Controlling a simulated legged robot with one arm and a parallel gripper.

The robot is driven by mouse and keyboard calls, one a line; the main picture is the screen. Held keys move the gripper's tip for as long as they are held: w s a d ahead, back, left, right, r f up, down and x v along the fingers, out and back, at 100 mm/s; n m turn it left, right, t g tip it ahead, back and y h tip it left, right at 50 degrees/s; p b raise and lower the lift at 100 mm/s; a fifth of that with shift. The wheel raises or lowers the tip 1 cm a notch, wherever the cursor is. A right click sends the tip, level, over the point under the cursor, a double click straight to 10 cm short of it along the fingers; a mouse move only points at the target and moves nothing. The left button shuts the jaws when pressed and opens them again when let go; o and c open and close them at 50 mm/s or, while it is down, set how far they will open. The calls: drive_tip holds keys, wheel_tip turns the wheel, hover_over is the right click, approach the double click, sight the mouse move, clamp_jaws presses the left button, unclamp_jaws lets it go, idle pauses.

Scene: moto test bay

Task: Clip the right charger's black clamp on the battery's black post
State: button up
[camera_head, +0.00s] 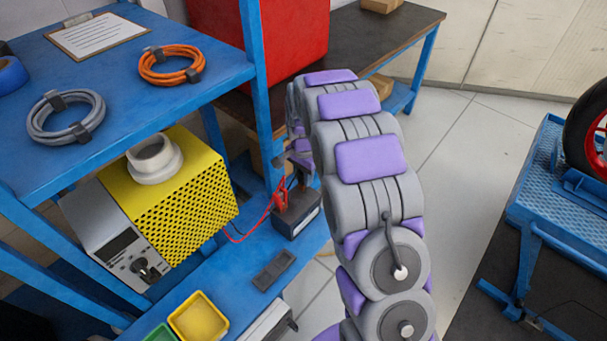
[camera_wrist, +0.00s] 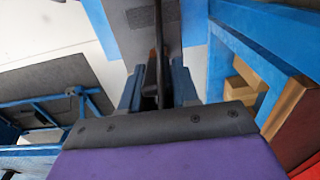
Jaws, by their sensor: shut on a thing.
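In the wrist view my gripper (camera_wrist: 157,88) has its two blue fingers closed around a dark piece, which looks like the black clamp (camera_wrist: 150,80). A black cable (camera_wrist: 158,30) runs up from it. In the head view my arm hides most of the gripper and the held clamp. The dark battery (camera_head: 297,214) sits at the right end of the blue lower shelf, just left of my arm. A red clamp (camera_head: 279,196) with a red lead is at its left side. The black post cannot be made out. A yellow charger (camera_head: 175,195) with a grey front stands on that shelf.
The blue upper shelf (camera_head: 110,95) holds an orange cable coil (camera_head: 171,65) and a grey one (camera_head: 66,116). A blue shelf upright (camera_head: 262,110) stands close left of my arm. A yellow bin (camera_head: 199,317) is at the front.

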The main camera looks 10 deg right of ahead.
drive_tip(key=shift+f, duration=0.5)
idle(0.3)
drive_tip(key=o, duration=1.1)
drive_tip(key=shift+c, duration=0.2)
wheel_tip(320, 180, up, 17)
drive_tip(key=p, duration=0.3)
drive_tip(key=shift+r, duration=0.15)
